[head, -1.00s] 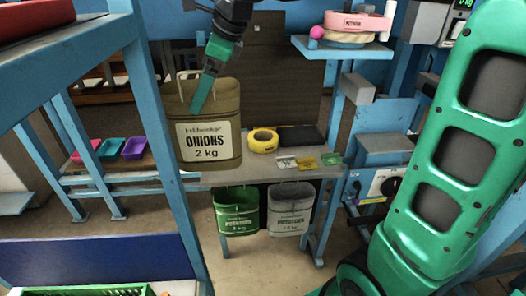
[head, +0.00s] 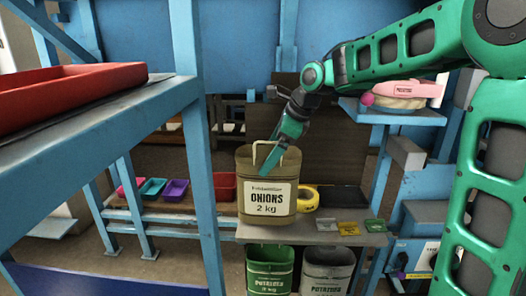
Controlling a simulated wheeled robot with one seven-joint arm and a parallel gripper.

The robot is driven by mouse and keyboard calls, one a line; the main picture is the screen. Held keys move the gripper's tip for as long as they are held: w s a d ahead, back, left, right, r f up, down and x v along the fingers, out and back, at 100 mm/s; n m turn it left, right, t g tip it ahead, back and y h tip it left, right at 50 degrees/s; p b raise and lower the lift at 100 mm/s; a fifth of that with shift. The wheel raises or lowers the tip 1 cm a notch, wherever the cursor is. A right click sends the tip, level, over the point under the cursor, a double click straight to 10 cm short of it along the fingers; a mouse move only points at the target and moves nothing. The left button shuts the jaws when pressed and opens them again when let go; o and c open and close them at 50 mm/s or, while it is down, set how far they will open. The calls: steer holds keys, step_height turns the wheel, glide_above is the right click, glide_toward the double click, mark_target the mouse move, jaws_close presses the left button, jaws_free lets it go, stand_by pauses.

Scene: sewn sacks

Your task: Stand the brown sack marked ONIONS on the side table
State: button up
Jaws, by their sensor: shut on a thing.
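The brown sack (head: 267,207) is marked ONIONS, 2 kg, and is upright with its label facing me. My gripper (head: 270,165) is shut on its handle at the top, reaching down from the upper right. The side table (head: 305,234) is a grey top on blue legs. The sack is over its left end; I cannot tell whether its bottom touches the top or hangs just above it. The sack's far side and the table behind it are hidden.
A yellow roll (head: 307,198), a dark flat thing (head: 342,200) and small packets (head: 348,228) occupy the table's middle and right. A green sack (head: 268,268) and a grey sack (head: 326,268) are below its front edge. A blue post (head: 195,130) stands left.

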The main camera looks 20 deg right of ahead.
steer(key=shift+w+d+f, duration=0.4)
steer(key=shift+w+d, duration=0.2)
steer(key=shift+d, duration=0.05)
steer(key=shift+f, duration=1.95)
steer(key=o, duration=1.7)
steer(key=shift+s+f, duration=0.1)
steer(key=shift+f, duration=0.05)
steer(key=shift+o, duration=0.2)
steer(key=v, duration=1.2)
